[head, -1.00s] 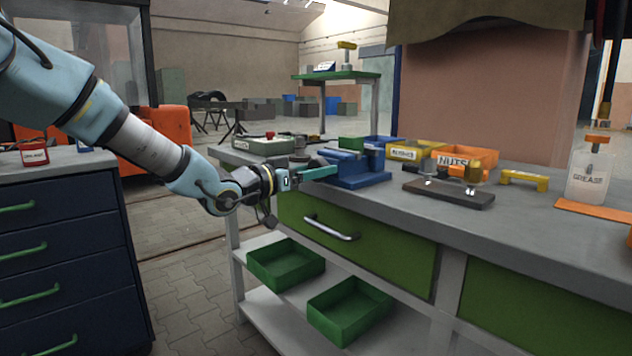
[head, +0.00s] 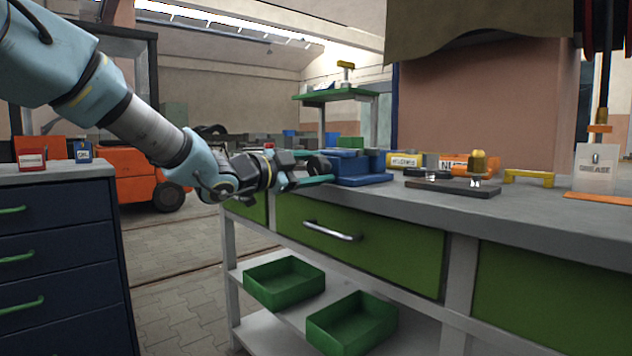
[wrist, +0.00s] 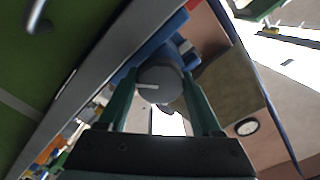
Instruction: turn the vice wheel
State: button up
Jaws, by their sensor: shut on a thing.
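The blue vice (head: 362,172) stands on the bench's left end. Its dark grey round vice wheel (head: 320,164) faces my arm. My gripper (head: 322,177) reaches the wheel from the left. In the wrist view its two teal fingers (wrist: 160,92) lie either side of the wheel, shut on it. The vice body (wrist: 164,48) shows behind the wheel there, partly hidden.
The grey bench top (head: 420,205) carries a dark plate (head: 450,188), a yellow bin (head: 405,160) and an orange bin (head: 455,164) near the vice. Green drawers (head: 360,240) lie below. Green trays (head: 285,282) sit on the low shelf. Open floor lies left of the bench.

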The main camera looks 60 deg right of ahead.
jog(key=shift+f+m+b, duration=0.2)
jog(key=shift+m+b, duration=1.45)
jog(key=shift+m, duration=0.45)
jog(key=o, duration=1.4)
jog(key=shift+r, duration=0.15)
jog(key=v, duration=1.1)
jog(key=shift+p, duration=0.4)
